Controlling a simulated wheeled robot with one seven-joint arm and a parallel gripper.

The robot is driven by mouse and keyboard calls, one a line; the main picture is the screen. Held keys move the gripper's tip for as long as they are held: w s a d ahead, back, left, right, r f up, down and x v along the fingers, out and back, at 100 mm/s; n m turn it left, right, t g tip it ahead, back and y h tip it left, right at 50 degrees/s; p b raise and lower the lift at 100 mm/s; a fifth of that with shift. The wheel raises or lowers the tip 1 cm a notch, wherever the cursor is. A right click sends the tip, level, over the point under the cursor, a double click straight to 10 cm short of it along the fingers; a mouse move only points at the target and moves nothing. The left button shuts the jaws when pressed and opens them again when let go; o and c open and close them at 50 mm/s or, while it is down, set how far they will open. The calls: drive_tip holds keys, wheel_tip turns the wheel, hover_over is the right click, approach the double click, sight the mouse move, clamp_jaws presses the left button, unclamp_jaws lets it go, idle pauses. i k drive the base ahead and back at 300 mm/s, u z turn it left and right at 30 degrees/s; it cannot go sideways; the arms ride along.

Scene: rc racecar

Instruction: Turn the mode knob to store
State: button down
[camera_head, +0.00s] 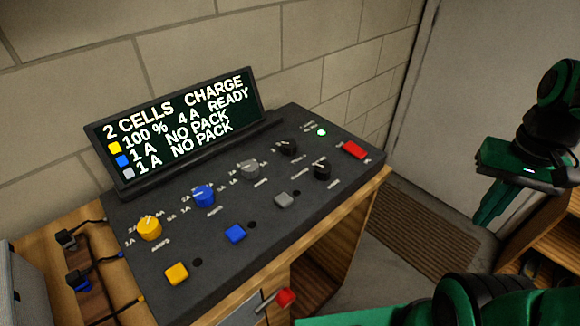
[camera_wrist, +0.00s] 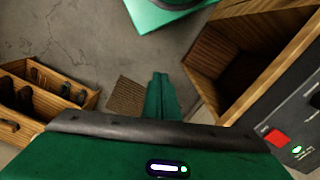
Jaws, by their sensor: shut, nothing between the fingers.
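A dark charger console (camera_head: 160,285) stands on a wooden bench. Two black knobs sit at its right: one nearer the screen (camera_head: 287,147) and one nearer the front (camera_head: 322,170). Their small labels are too blurred for me to tell which is the mode knob. The tilted screen (camera_head: 175,125) reads "2 CELLS CHARGE", "100 % 4 A READY" and two "NO PACK" lines. My green gripper (camera_head: 482,220) is shut and empty, well to the right of the console and apart from it. Its closed fingers also show in the wrist view (camera_wrist: 160,77), over the floor.
Yellow (camera_head: 149,229), blue (camera_head: 204,196) and grey (camera_head: 249,169) amps knobs line the console, with coloured square buttons in front. A red button (camera_head: 355,150) and a lit green light (camera_head: 321,132) are at its right end. A wooden tray (camera_wrist: 45,105) stands left in the wrist view.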

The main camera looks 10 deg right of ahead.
sight(323, 172)
drive_tip(key=z, duration=0.5)
drive_tip(key=k, duration=1.25)
drive_tip(key=u, duration=0.55)
drive_tip(key=i, duration=1)
drive_tip(key=z, duration=0.05)
